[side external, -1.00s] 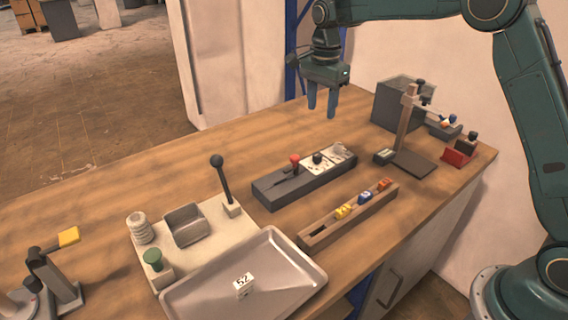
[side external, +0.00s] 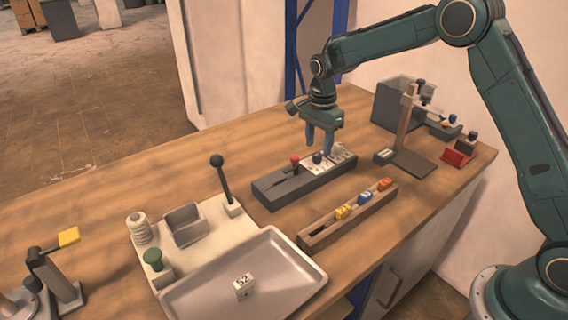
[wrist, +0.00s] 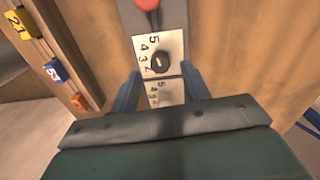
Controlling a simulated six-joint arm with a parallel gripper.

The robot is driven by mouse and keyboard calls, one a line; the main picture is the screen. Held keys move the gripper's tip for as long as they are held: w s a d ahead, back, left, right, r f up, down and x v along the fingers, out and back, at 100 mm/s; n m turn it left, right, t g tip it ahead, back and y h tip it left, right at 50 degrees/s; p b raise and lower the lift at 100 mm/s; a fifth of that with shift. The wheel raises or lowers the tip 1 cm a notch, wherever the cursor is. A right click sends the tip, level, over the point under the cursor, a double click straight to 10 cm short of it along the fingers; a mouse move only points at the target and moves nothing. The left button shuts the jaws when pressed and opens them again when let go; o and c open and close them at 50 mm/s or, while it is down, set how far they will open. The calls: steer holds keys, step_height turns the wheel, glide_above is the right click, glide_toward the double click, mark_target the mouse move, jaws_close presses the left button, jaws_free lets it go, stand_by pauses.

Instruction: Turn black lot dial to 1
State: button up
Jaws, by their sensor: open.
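The black dial (side external: 317,157) sits on a white numbered plate on the dark grey control box (side external: 285,190). In the wrist view the black dial (wrist: 160,62) is a round knob, with the figures 5, 4, 3 and 2 visible to its left. My gripper (side external: 319,149) is open above the plate end of the box, fingers pointing down. In the wrist view its fingers (wrist: 160,90) stand on either side of a second numbered plate (wrist: 165,93), just nearer than the black dial. I cannot tell which figure the dial points at.
A red-knobbed lever (side external: 295,160) stands on the same box, close to the dial. A wooden rack (side external: 318,237) with numbered blocks lies in front. A stand (side external: 405,125) rises to the right. A tray (side external: 290,285) and black lever (side external: 222,175) are at left.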

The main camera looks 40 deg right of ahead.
mark_target(317, 158)
steer(key=shift+f, duration=1.45)
steer(key=shift+c, duration=0.5)
steer(key=c, duration=0.9)
